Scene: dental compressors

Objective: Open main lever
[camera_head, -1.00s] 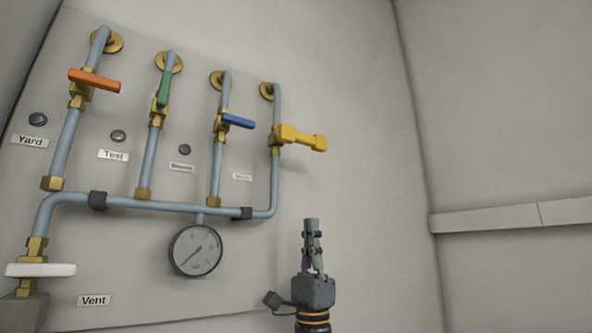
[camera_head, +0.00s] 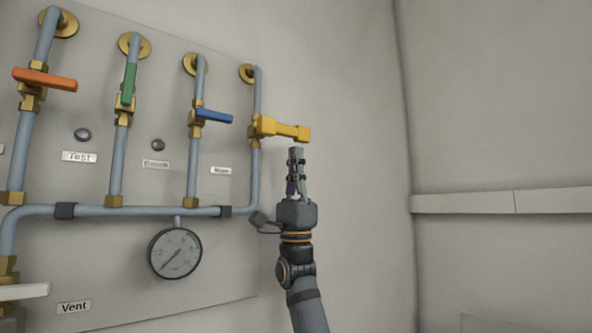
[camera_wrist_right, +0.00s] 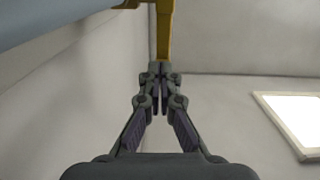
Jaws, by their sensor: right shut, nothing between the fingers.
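The yellow lever (camera_head: 285,131) sits on the rightmost pipe and sticks out to the right, across the pipe. The small label (camera_head: 220,170) left of that pipe is too blurred to read for certain. My right gripper (camera_head: 296,151) points up, its fingers shut and empty, just below the outer part of the yellow lever. In the right wrist view the yellow lever (camera_wrist_right: 164,28) shows straight beyond the closed fingertips (camera_wrist_right: 160,70). I cannot tell whether they touch. My left gripper is not in view.
Orange (camera_head: 44,79), green (camera_head: 128,85) and blue (camera_head: 214,116) levers sit on the other pipes. A white lever (camera_head: 25,291) is at lower left by the Vent label (camera_head: 74,307). A gauge (camera_head: 174,253) hangs below the manifold. Right of the yellow lever is free room.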

